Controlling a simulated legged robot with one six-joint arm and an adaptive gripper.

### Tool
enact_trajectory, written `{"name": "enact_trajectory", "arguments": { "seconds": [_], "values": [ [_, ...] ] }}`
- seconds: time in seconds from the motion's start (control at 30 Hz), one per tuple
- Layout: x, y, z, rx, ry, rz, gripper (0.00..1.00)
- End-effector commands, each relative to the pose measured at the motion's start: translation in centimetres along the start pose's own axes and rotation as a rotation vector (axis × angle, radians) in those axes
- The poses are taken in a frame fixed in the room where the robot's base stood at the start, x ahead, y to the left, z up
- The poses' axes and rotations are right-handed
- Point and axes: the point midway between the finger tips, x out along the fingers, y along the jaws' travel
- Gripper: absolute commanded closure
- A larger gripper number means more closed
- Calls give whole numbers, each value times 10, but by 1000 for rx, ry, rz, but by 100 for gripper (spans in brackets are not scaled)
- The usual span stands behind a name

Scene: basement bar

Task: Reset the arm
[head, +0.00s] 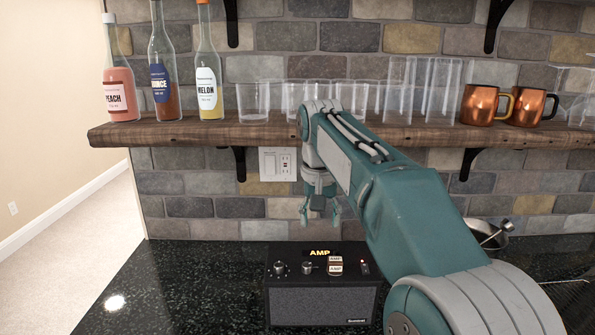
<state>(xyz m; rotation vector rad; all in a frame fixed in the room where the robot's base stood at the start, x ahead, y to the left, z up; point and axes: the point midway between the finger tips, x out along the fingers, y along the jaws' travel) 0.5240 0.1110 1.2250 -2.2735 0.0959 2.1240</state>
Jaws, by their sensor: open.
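My arm stretches forward from the lower right, up towards the wooden shelf. My gripper (321,222) hangs below the arm's end and points down. Its two fingers are spread apart and nothing shows between them. It is in front of the brick wall, below the shelf's front edge and above a small black amp (322,300) in the picture. My arm hides part of the shelf, the wall and the counter.
The wooden shelf (200,131) holds several bottles (163,75), clear cups (253,100) and two copper mugs (482,104). A metal pan or strainer (487,238) lies at the right on the dark counter (190,290). The counter left of the amp is clear.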

Motion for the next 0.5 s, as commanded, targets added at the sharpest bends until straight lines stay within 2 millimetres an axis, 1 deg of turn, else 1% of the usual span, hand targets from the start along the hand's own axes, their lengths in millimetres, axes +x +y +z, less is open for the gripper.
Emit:
{"name": "enact_trajectory", "arguments": {
  "seconds": [0.03,0.23,0.5],
  "values": [
    [-4,7,8,0,14,-5,31],
    [-9,29,38,-10,66,-20,31],
    [-7,57,84,-21,139,-37,31]
  ]
}}
